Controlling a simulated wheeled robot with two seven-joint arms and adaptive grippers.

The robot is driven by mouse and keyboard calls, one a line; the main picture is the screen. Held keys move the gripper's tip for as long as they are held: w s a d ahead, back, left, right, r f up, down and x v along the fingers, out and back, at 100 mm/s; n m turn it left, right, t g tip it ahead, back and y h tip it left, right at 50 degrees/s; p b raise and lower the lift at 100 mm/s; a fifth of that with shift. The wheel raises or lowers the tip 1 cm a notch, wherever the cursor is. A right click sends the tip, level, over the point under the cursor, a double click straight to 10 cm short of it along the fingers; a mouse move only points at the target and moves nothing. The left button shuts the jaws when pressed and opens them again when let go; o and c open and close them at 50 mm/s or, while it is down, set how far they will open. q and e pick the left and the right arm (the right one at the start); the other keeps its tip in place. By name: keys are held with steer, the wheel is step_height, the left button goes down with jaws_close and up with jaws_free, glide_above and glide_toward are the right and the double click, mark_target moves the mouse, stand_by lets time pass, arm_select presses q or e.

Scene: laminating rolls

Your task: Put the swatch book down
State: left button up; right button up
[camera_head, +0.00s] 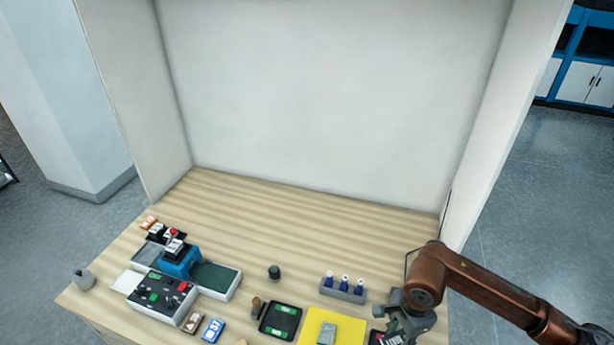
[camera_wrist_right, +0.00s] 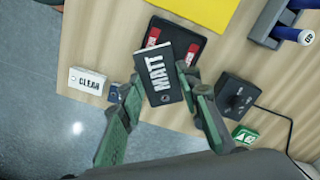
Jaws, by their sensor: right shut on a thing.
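The swatch book (camera_wrist_right: 162,72) is a dark block with MATT on it in white letters. In the right wrist view it stands between the two green-padded fingers of my right gripper (camera_wrist_right: 160,92), which is shut on it. Behind it lies a black tray (camera_wrist_right: 191,44) with red labels; the book overlaps this tray in the picture, and I cannot tell whether they touch. In the head view my right gripper (camera_head: 396,332) is over the front right of the table, and the book is mostly hidden there. My left gripper is not in view.
A yellow mat (camera_head: 308,327) with a grey block (camera_head: 327,332) lies left of the gripper. A rack of blue rolls (camera_head: 343,290) stands behind. A CLEAR block (camera_wrist_right: 87,84) and a black box with a cable (camera_wrist_right: 235,95) are nearby. The table's back is clear.

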steer(key=n, duration=0.2)
steer(key=w+n, duration=0.1)
steer(key=n, duration=0.1)
steer(key=a+n, duration=0.1)
steer(key=n, duration=0.1)
steer(key=shift+w+f+n, duration=0.2)
steer(key=shift+w+n, duration=0.05)
steer(key=shift+n, duration=0.05)
steer(key=n, duration=0.2)
steer(key=w+n, duration=0.1)
steer(key=n, duration=0.2)
steer(key=a+n, duration=0.1)
steer(key=n, duration=0.1)
steer(key=shift+w+f+n, duration=0.15)
steer(key=shift+w+n, duration=0.1)
steer(key=shift+n, duration=0.05)
